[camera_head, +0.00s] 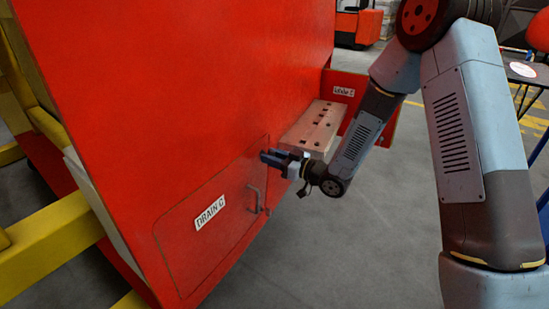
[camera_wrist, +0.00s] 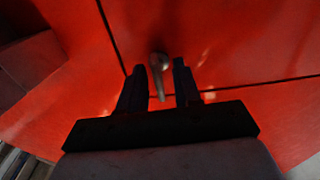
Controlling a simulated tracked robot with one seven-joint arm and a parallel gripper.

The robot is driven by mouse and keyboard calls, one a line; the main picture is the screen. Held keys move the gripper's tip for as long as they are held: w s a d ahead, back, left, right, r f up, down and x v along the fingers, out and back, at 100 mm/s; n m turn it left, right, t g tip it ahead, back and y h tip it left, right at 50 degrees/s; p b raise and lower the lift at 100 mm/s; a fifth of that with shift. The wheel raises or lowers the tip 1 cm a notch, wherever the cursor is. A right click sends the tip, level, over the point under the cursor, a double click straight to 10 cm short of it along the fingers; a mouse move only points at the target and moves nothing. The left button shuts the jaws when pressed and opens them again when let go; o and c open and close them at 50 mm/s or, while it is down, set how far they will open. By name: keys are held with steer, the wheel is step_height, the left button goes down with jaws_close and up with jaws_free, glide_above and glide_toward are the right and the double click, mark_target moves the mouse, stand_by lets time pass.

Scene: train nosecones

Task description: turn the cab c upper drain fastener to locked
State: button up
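The red drain panel (camera_head: 185,255) is on the side of the red nosecone and carries a white DRAIN C label (camera_head: 210,212). My gripper (camera_head: 268,157) is at the panel's upper right corner. In the wrist view my gripper (camera_wrist: 160,68) is open, with a small grey fastener (camera_wrist: 158,62) between its fingers. Its round head is near the fingertips and its lever points down in that picture. Gaps show on both sides, so it is not clasped. The head view does not show this fastener; my gripper covers that spot.
A grey bar handle (camera_head: 255,199) stands out from the panel below my gripper. A pale block with dark holes (camera_head: 312,128) sits behind my wrist on a red ledge. A yellow frame (camera_head: 50,250) is at lower left. Grey floor at right is mostly clear.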

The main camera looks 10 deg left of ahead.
steer(key=shift+c, duration=0.5)
jaws_close()
